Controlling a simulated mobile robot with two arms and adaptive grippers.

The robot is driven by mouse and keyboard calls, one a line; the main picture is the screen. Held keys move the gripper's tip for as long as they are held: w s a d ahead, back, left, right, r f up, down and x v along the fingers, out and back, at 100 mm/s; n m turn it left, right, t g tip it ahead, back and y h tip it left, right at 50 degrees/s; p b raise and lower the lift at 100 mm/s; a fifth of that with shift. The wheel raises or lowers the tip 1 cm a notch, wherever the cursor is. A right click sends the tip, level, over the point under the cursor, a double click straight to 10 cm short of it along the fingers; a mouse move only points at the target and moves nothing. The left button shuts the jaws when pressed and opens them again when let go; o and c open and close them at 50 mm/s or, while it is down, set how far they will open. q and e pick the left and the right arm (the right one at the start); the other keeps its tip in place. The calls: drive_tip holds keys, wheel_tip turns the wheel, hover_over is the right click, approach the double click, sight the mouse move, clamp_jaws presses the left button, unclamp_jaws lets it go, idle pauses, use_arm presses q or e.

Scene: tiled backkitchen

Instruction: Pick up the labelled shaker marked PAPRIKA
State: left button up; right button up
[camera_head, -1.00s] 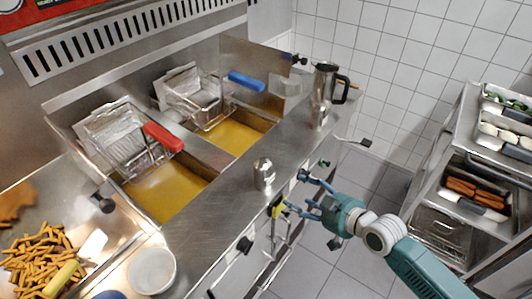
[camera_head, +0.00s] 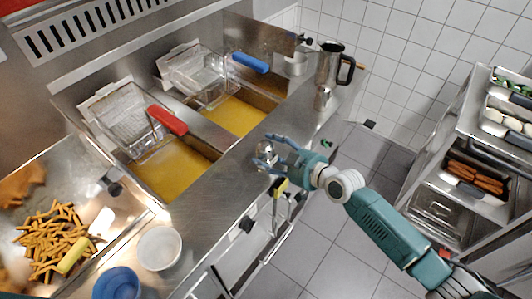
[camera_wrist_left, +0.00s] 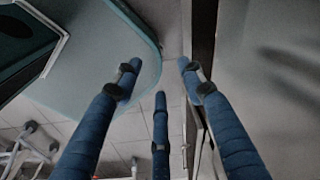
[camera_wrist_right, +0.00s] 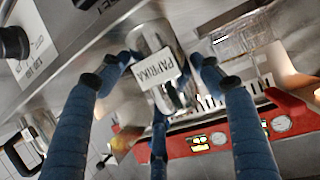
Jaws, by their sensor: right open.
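The shaker marked PAPRIKA (camera_wrist_right: 157,68) is a shiny metal cylinder with a white label, readable in the right wrist view. In the head view the shaker (camera_head: 265,153) stands on the steel counter ledge in front of the fryers, partly hidden by my right gripper's fingers. My right gripper (camera_head: 272,152) is open, with its fingers around the shaker; in the right wrist view its blue fingers (camera_wrist_right: 165,75) lie on either side of it. I cannot tell whether they touch it. My left gripper (camera_wrist_left: 155,75) shows only in the left wrist view, its blue fingers apart and nothing between them.
A white bowl (camera_head: 159,248) and a blue bowl (camera_head: 117,284) are at the near end. Fryer baskets (camera_head: 122,118) hang over the oil. A tray rack (camera_head: 470,150) stands at right.

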drive_tip(key=shift+w+a+f, duration=0.25)
drive_tip(key=shift+w+a, duration=0.1)
drive_tip(key=shift+w, duration=0.05)
drive_tip(key=shift+d, duration=0.1)
drive_tip(key=c, duration=1)
drive_tip(key=shift+o, duration=0.2)
drive_tip(key=shift+r, duration=0.1)
